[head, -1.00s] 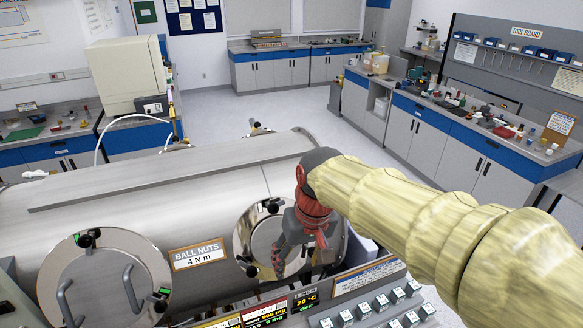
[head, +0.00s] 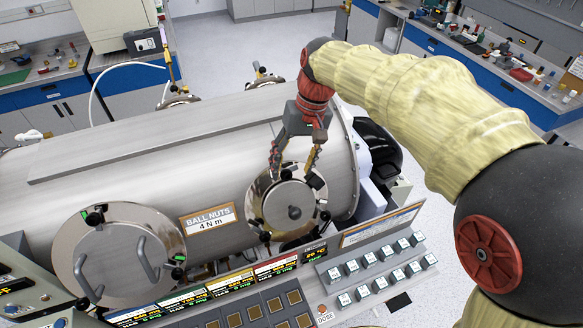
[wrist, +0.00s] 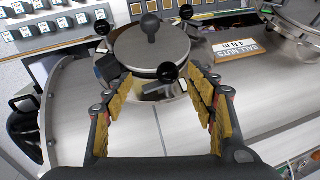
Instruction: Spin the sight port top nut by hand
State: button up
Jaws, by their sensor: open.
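The sight port (head: 294,207) is a round metal cover with a central knob, on the front of the steel chamber at right of centre in the head view. Its top ball nut (head: 286,175) is a black ball at the upper rim. In the wrist view the port appears inverted, and the top nut (wrist: 168,72) is the ball nearest me. My gripper (head: 294,167) reaches down from above the port. In the wrist view its padded fingers (wrist: 153,85) are spread apart with the nut between and slightly beyond them. I cannot see any finger touching it.
Other black nuts (head: 264,236) sit around the port rim. A "BALL NUTS 4 N m" sign (head: 209,218) is left of it, beside a larger round door (head: 116,262) with handles. A button panel (head: 375,268) lies below. The chamber top (head: 150,140) is largely clear.

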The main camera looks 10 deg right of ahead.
jog(key=shift+x, duration=0.95)
jog(key=shift+c, duration=1.2)
jog(key=c, duration=0.4)
jog(key=shift+s+a, duration=0.15)
jog(key=c, duration=0.7)
jog(key=shift+f, duration=0.1)
grip_shut()
